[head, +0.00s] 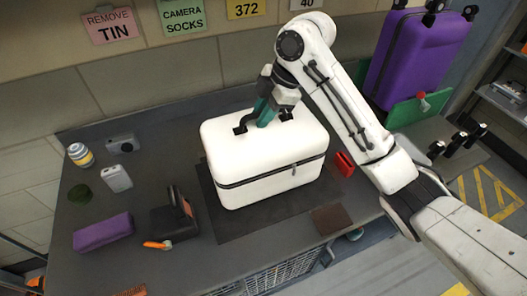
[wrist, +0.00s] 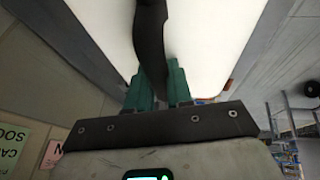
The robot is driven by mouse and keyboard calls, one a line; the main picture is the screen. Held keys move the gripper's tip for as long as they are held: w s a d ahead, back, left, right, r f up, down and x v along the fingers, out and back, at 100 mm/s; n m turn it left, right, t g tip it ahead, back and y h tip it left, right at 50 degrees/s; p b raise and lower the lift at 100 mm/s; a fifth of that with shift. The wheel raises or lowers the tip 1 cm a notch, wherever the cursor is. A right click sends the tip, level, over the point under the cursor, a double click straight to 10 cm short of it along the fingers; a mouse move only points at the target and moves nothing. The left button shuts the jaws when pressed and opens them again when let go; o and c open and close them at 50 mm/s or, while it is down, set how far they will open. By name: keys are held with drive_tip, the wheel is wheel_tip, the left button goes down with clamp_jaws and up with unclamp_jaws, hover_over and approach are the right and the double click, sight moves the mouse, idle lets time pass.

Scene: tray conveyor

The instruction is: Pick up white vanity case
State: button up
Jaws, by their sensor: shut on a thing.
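The white vanity case (head: 262,160) has a dark zip line around it and a black handle on top. It is upright over a dark mat (head: 235,228) on the grey table; I cannot tell whether it touches the mat. My gripper (head: 266,113) comes down on its top from the upper right, and its teal fingers are shut on the handle. In the wrist view the black handle (wrist: 151,45) runs between the two teal fingers of my gripper (wrist: 160,85), with the white case (wrist: 215,40) behind it. The middle of the handle is partly hidden by the fingers in the head view.
Left of the case are a black device (head: 173,218), a purple case (head: 103,232), a white gadget (head: 116,178), a camera (head: 122,144) and a can (head: 80,155). A red item (head: 344,164) stands close on its right. A purple suitcase (head: 423,50) is at the back right.

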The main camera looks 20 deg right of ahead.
clamp_jaws()
idle(0.8)
drive_tip(key=shift+r, duration=0.15)
drive_tip(key=shift+r, duration=0.1)
